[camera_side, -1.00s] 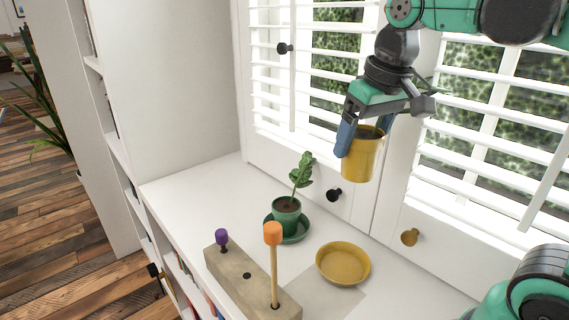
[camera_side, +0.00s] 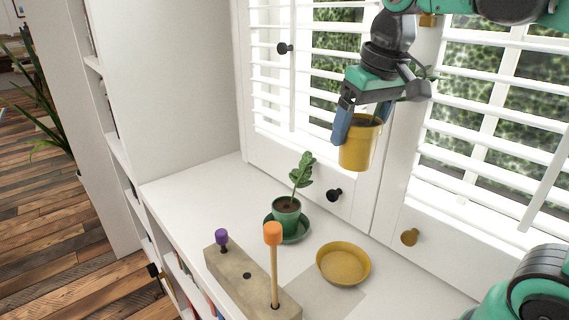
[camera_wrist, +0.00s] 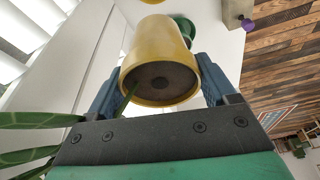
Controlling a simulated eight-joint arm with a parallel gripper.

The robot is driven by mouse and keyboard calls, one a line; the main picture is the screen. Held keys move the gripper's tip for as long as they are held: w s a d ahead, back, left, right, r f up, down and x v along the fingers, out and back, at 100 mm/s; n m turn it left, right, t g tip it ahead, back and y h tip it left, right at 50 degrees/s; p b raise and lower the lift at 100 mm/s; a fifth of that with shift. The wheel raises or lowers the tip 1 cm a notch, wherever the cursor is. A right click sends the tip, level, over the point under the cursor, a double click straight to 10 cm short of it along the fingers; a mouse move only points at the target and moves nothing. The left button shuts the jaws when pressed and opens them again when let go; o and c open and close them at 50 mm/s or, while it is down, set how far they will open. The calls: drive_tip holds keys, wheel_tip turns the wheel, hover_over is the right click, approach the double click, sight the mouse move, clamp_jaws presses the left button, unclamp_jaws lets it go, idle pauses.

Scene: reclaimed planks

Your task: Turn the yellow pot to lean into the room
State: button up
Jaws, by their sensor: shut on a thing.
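The yellow pot (camera_side: 358,147) is held in the air above the white sill, in front of the shutters. My gripper (camera_side: 352,128) is shut on it from above, with the blue fingers on its sides. In the wrist view the pot (camera_wrist: 156,40) sits between the two blue fingers (camera_wrist: 159,88), its dark soil facing the camera. Green leaves (camera_wrist: 35,120) show at the left of that view; in the side view the plant is mostly hidden behind my gripper. The yellow saucer (camera_side: 343,264) lies empty on the sill, below the pot.
A green pot (camera_side: 286,212) with a small plant stands on a green saucer to the left. A wooden block (camera_side: 232,267) with a purple peg (camera_side: 221,237) and a tall orange-topped peg (camera_side: 273,233) is at the front. Shutter knobs (camera_side: 334,195) stick out behind.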

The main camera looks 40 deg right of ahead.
drive_tip(key=f+m, duration=0.1)
drive_tip(key=f, duration=0.5)
drive_tip(key=f+m, duration=0.1)
drive_tip(key=f, duration=0.5)
drive_tip(key=f+m+h, duration=0.1)
drive_tip(key=f, duration=0.5)
drive_tip(key=shift+s+f+m, duration=0.15)
drive_tip(key=shift+s+m, duration=0.15)
drive_tip(key=shift+s, duration=0.05)
drive_tip(key=shift+f, duration=1.4)
drive_tip(key=o, duration=1.5)
drive_tip(key=shift+c, duration=0.2)
drive_tip(key=shift+r, duration=0.1)
wheel_tip(320, 180, up, 9)
drive_tip(key=a+n+t+y, duration=0.1)
drive_tip(key=a+n+t, duration=0.1)
drive_tip(key=n+t, duration=0.2)
drive_tip(key=shift+w+a+n+y, duration=0.3)
drive_tip(key=shift+a+n, duration=0.1)
drive_tip(key=shift+n, duration=0.7)
